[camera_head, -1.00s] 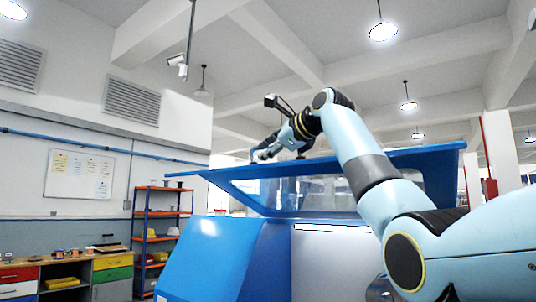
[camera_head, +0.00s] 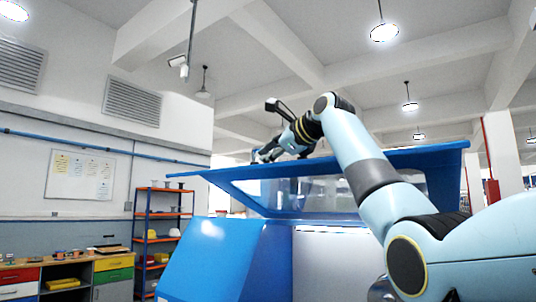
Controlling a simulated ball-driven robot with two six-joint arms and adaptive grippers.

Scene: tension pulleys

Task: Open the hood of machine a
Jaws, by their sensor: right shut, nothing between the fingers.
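Machine a is a large blue cabinet (camera_head: 215,258) with a grey-white front panel (camera_head: 335,262). Its blue hood (camera_head: 415,157) is raised, with a clear window (camera_head: 310,194) below the top panel and a gap above the body on the right. My right arm reaches up from the lower right, over the hood. My right gripper (camera_head: 259,156) is shut and empty at the hood's top surface, near the middle; its fingertips are small and dark, so contact with the panel is hard to tell. My left gripper is not in view.
An orange and blue shelf rack (camera_head: 163,238) with bins stands left of the machine. A workbench with coloured drawers (camera_head: 113,262) is at the lower left. A whiteboard (camera_head: 79,175) hangs on the wall behind. Open air lies above the hood.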

